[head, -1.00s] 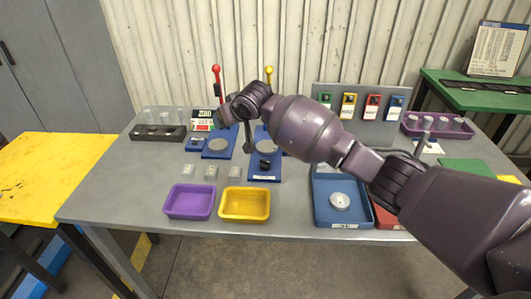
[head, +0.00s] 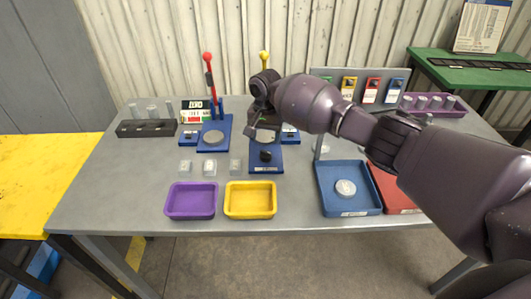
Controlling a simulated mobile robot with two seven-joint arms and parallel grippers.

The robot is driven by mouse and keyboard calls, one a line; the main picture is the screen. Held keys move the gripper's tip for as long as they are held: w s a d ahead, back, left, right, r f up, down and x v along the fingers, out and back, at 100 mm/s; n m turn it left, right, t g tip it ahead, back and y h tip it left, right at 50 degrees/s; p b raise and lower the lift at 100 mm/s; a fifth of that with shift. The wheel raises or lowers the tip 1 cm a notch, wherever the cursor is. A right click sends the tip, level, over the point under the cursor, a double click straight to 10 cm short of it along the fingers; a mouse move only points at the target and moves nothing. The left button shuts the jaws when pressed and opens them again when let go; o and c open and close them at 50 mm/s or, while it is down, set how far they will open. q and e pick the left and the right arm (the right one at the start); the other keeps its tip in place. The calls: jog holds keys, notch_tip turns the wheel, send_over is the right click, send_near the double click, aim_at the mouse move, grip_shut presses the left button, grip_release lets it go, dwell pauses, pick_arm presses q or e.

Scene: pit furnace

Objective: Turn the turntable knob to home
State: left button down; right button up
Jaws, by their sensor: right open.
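A black knob (head: 266,156) sits on the front part of a blue base plate (head: 266,168) near the middle of the table. A grey round disc on that base, the likely turntable, is partly hidden behind my right gripper. My right gripper (head: 263,128) points down, open and empty, above the disc and just behind the knob. It looks apart from the knob, though the height gap is hard to judge. The knob's pointer and home mark are too small to read. My left gripper is not in view.
A similar blue base (head: 213,135) with a red-topped lever (head: 208,70) stands to the left. A yellow-topped lever (head: 264,60) rises behind my gripper. Purple (head: 191,213) and yellow (head: 250,213) trays lie in front. A blue tray (head: 348,208) and a red tray (head: 395,205) are at right.

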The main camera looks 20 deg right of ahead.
aim_at(266, 151)
notch_tip(266, 151, down, 7)
jog(key=shift+f+b, duration=0.2)
jog(key=shift+b, duration=0.4)
jog(key=c, duration=0.9)
